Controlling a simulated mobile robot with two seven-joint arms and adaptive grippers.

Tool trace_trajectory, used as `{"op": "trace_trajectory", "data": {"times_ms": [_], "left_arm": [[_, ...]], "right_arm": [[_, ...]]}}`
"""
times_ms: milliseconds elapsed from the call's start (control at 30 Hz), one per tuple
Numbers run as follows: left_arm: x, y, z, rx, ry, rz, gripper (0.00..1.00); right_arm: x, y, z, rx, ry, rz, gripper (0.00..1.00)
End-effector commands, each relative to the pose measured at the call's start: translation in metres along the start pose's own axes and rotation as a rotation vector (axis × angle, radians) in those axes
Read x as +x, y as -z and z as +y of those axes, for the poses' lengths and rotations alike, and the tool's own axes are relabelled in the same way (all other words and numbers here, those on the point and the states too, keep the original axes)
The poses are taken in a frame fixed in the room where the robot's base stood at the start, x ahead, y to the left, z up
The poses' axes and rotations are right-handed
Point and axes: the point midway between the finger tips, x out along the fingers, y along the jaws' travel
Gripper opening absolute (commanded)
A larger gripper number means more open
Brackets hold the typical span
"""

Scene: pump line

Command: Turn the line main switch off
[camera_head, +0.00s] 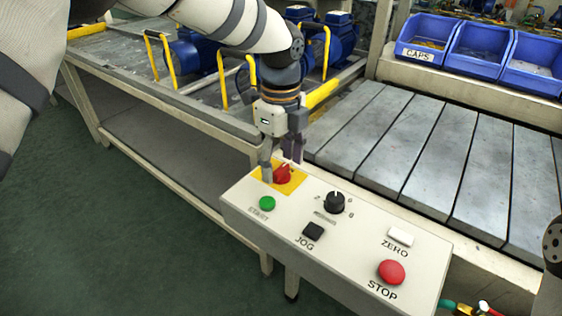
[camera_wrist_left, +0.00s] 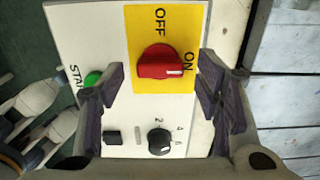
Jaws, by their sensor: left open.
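The line main switch is a red rotary knob (camera_head: 283,174) on a yellow plate (camera_head: 294,187) at the far left corner of the white control panel (camera_head: 322,256). In the left wrist view the knob (camera_wrist_left: 158,62) has its white mark at its right end, beside the word ON; OFF is printed above it. My left gripper (camera_head: 281,164) points down over the switch, open, with one finger on each side of the knob. In the left wrist view the fingers (camera_wrist_left: 162,84) stand apart from it. My right gripper is out of view.
The panel also carries a green START button (camera_head: 267,203), a black rotary knob (camera_head: 335,202), a black JOG button (camera_head: 313,231), a white ZERO button (camera_head: 401,236) and a red STOP button (camera_head: 391,272). A slatted conveyor (camera_head: 430,150) and blue bins (camera_head: 478,48) lie behind.

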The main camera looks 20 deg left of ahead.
Motion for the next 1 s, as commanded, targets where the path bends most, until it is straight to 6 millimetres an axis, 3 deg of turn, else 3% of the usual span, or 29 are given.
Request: {"op": "trace_trajectory", "data": {"times_ms": [333, 533, 1000], "left_arm": [[0.0071, 0.0002, 0.0, 0.0, 0.001, 0.0, 0.56], [0.007, 0.0002, 0.0001, 0.0, 0.0, 0.0, 0.11], [0.0055, 0.0004, 0.0001, -0.099, 0.001, -0.001, 0.1]], "right_arm": [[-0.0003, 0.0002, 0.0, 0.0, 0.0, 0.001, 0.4], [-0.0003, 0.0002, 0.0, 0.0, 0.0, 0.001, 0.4], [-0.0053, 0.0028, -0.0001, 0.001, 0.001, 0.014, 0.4]]}}
